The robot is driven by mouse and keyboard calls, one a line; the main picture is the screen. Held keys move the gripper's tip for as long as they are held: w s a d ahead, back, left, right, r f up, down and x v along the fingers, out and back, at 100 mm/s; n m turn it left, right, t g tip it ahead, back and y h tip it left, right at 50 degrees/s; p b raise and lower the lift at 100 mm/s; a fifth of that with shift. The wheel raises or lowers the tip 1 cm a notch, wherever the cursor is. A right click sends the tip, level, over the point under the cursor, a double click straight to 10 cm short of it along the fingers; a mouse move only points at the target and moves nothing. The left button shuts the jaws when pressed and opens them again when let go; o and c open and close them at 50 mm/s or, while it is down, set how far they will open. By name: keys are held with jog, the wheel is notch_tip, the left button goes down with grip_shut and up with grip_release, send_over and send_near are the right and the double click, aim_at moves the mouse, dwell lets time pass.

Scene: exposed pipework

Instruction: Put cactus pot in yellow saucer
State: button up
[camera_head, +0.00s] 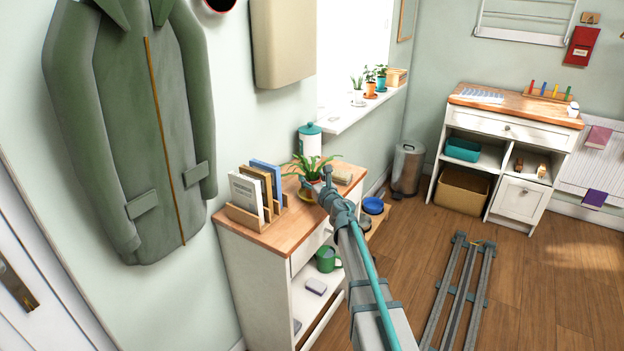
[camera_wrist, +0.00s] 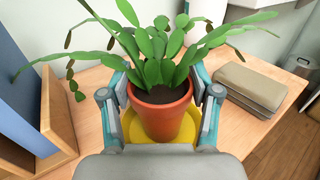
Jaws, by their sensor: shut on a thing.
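The cactus pot is a terracotta pot (camera_wrist: 160,118) with dark soil and a leafy, flat-segmented green cactus (camera_wrist: 155,50). My gripper (camera_wrist: 162,97) is shut on it, one finger on each side. The pot is upright. The yellow saucer (camera_wrist: 130,128) shows around and below the pot's base on the wooden cabinet top. Whether the base touches the saucer is hidden. In the head view the cactus (camera_head: 312,166) stands above the yellow saucer (camera_head: 303,207), with my arm partly covering the pot.
A wooden rack with books (camera_head: 248,195) stands close on the left. A teal-lidded canister (camera_head: 310,140) stands behind, and a folded grey-brown cloth (camera_wrist: 252,88) lies on the right. The cabinet top's front edge is close by. More potted plants (camera_head: 370,82) stand on the windowsill.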

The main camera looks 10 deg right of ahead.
jog(key=o, duration=1.4)
jog(key=shift+o, duration=0.2)
jog(key=shift+r, duration=0.15)
jog(key=b+v, duration=0.1)
jog(key=v, duration=1.1)
